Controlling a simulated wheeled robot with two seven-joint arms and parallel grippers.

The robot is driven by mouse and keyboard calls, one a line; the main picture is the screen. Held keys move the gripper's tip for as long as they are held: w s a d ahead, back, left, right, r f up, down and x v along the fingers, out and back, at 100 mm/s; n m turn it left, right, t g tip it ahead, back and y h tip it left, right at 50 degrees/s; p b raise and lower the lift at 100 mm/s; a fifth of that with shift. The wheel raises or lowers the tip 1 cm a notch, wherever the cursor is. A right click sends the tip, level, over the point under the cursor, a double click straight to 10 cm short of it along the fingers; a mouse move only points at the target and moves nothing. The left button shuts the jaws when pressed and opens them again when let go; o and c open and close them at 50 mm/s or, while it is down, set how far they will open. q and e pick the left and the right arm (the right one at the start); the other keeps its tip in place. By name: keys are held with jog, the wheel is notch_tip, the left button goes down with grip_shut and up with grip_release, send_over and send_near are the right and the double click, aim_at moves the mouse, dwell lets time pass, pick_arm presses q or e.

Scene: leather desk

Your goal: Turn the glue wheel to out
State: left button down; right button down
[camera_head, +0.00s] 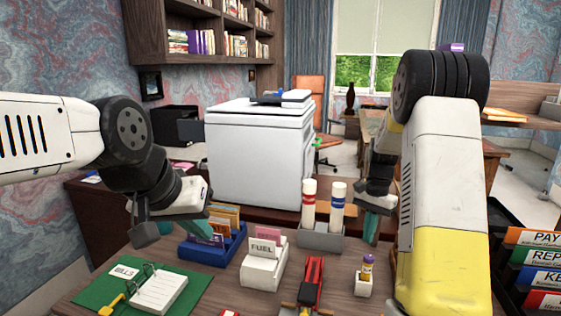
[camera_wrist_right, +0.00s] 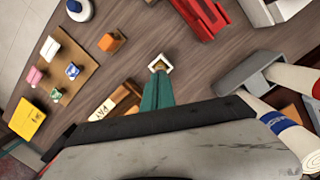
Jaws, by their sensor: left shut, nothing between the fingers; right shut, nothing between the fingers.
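My right gripper (camera_head: 371,229) is shut and empty, behind and above the glue stick. In the right wrist view its teal fingers (camera_wrist_right: 158,88) point at a small white square holder (camera_wrist_right: 160,63), and its tips are close to that holder's edge; contact cannot be told. My left gripper (camera_head: 198,229) is shut and empty, by the blue card tray (camera_head: 208,256).
A white FUEL card box (camera_head: 262,269) and a red tool (camera_head: 313,280) stand left of the glue. A grey holder (camera_head: 322,238) with two white tubes is behind. A green mat (camera_head: 95,294) with a ring-bound pad lies front left. A black file rack (camera_head: 507,270) stands right.

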notch_tip(320, 180, down, 7)
jog(key=shift+s+a, duration=0.3)
jog(key=shift+s, duration=0.05)
jog(key=shift+w+d, duration=0.15)
dwell(0.8)
jog(key=shift+s+d, duration=0.4)
jog(key=shift+d, duration=0.05)
dwell(0.5)
jog(key=shift+s, duration=0.1)
notch_tip(320, 180, up, 6)
dwell(0.9)
